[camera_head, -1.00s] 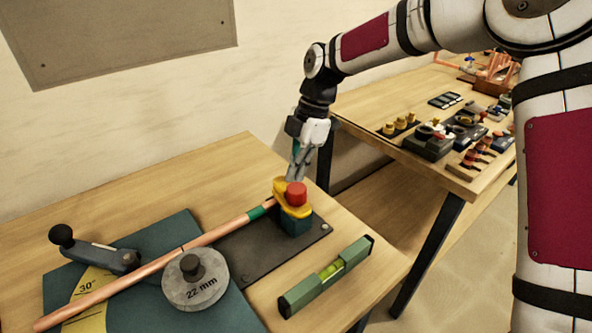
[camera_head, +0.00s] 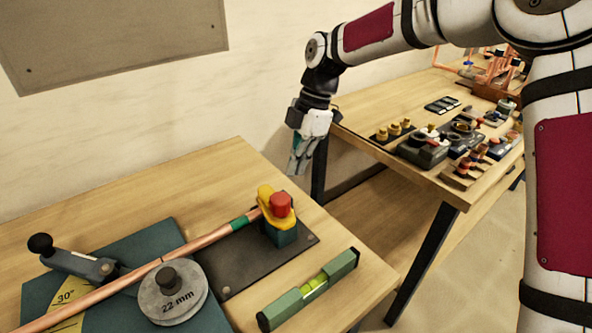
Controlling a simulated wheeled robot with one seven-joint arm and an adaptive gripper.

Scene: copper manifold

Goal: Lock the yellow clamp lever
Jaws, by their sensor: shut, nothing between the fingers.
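The yellow clamp lever (camera_head: 266,201) sits on a dark teal block (camera_head: 281,235) on the dark plate, with a red knob (camera_head: 281,204) at its right end. A copper pipe (camera_head: 195,246) with a green band (camera_head: 239,223) runs from the lower left up to the clamp. My gripper (camera_head: 297,170) points down, shut and empty, above and slightly right of the lever, apart from it. Whether the lever is fully closed cannot be told from this view.
A green spirit level (camera_head: 310,290) lies at the front right. A 22 mm disc (camera_head: 172,296) and a black-knobbed handle (camera_head: 75,260) are at the left. A second table (camera_head: 455,187) at the right holds several tools. The left table's back area is clear.

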